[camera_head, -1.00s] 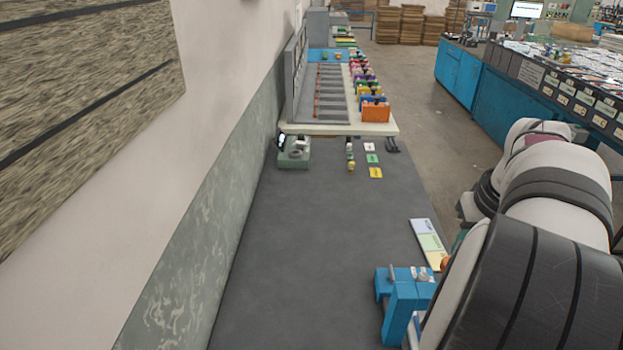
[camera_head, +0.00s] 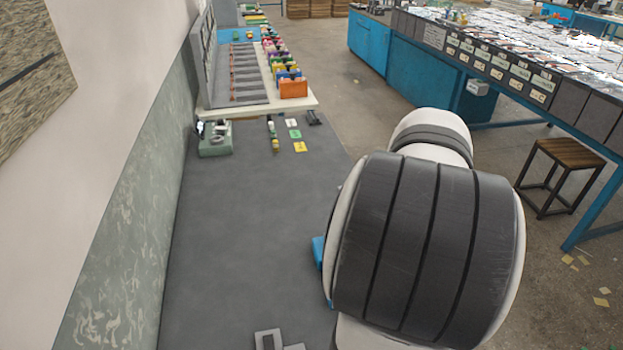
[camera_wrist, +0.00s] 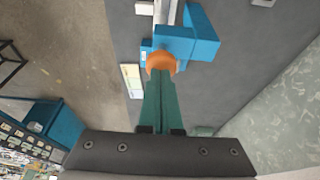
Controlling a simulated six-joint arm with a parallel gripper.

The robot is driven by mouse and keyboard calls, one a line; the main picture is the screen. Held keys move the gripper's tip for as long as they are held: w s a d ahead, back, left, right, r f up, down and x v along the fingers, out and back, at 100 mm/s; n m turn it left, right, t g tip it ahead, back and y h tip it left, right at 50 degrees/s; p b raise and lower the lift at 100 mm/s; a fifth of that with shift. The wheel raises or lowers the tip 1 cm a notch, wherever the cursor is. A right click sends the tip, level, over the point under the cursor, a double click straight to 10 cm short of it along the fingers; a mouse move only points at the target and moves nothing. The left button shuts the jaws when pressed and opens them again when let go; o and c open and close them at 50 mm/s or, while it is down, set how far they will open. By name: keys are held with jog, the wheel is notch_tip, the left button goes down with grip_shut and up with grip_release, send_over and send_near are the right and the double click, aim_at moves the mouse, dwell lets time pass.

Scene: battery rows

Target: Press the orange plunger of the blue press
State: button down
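The blue press (camera_wrist: 190,38) shows at the top of the wrist view, with a grey metal rod running along it. Its round orange plunger (camera_wrist: 160,61) faces my gripper (camera_wrist: 160,77). My gripper's two green fingers lie together, shut with nothing seen between them. Their tips are right at the plunger's near edge in the picture; I cannot tell whether they touch it. In the head view only a blue sliver of the press (camera_head: 318,252) shows beside my arm, and the plunger and gripper are hidden there.
A label card (camera_wrist: 132,80) lies left of the press. A green device (camera_head: 214,139) stands by the wall at the bench's far end, near several small cells and coloured cards (camera_head: 300,147). A grey bracket (camera_head: 270,340) is at the near edge. The middle of the grey bench (camera_head: 240,220) is clear.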

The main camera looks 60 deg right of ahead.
jog(key=shift+s+a+f, duration=0.1)
jog(key=shift+a+f, duration=0.1)
jog(key=shift+f, duration=0.45)
jog(key=shift+r, duration=0.35)
jog(key=r, duration=0.4)
jog(key=shift+d, duration=0.2)
jog(key=v, duration=1)
jog(key=shift+r, duration=0.35)
jog(key=shift+d, duration=0.1)
